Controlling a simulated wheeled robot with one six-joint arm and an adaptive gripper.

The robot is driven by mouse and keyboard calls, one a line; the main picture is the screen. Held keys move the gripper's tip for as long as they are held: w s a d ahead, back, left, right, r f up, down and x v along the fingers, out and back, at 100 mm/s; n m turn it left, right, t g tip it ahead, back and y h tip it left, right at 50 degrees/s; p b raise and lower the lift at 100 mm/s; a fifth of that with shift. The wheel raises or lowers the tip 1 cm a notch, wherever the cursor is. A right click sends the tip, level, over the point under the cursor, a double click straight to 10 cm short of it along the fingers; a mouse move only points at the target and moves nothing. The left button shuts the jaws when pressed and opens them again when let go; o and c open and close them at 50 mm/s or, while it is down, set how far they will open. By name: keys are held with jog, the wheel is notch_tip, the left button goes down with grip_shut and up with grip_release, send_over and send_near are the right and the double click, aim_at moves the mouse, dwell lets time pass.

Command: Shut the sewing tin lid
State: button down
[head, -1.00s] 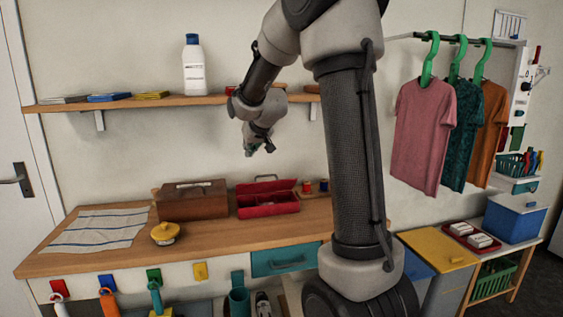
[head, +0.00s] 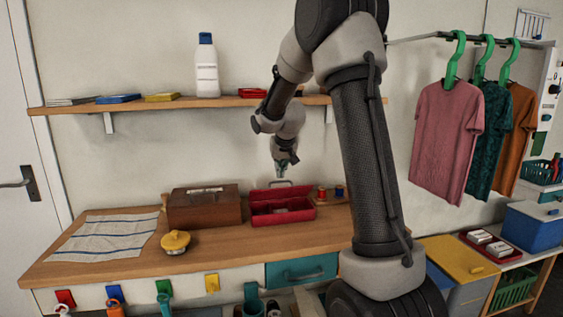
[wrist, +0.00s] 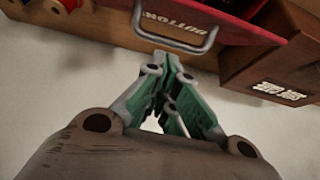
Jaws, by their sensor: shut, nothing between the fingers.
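The red sewing tin (head: 268,220) stands on the wooden counter with its lid (head: 268,193) raised at the back. Small contents show inside it. A metal handle sits at the lid's upper edge. My gripper (head: 283,176) is just above and behind the raised lid. In the wrist view the red lid (wrist: 225,14) shows a "BUTTON" label and the metal handle (wrist: 176,45). My gripper (wrist: 168,62) is shut and empty there, its fingertips close to the handle; I cannot tell whether they touch it.
A brown wooden box (head: 205,210) stands directly left of the tin; it also shows in the wrist view (wrist: 265,75). Thread spools (head: 322,193) are at the right. A shelf (head: 240,102) is above.

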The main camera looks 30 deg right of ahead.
jog(key=shift+x, duration=0.8)
